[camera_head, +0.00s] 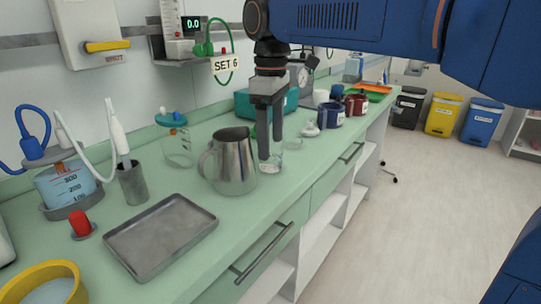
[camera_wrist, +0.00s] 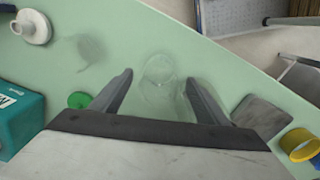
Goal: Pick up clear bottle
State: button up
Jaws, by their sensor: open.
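A clear, see-through vessel, which looks like the clear bottle (camera_head: 271,166), stands on the green counter just right of the metal pitcher. In the wrist view the clear bottle (camera_wrist: 160,70) shows as a faint round outline between and just beyond my fingertips. My gripper (camera_head: 270,152) points down over it, open, with the fingers overlapping it in the head view. In the wrist view my gripper (camera_wrist: 158,79) has one finger on each side of the outline. I cannot tell whether either finger touches it.
The metal pitcher (camera_head: 232,165) stands close left of my gripper. A second clear item (camera_head: 293,143) and a white lidded piece (camera_head: 310,129) lie behind. A teal box (camera_head: 245,103), blue mug (camera_head: 331,115) and red mug (camera_head: 355,105) stand farther back. A metal tray (camera_head: 160,236) lies in front.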

jog(key=shift+f, duration=0.7)
jog(key=shift+c, duration=0.5)
jog(key=c, duration=1.2)
jog(key=shift+o, duration=0.4)
jog(key=shift+r, duration=0.25)
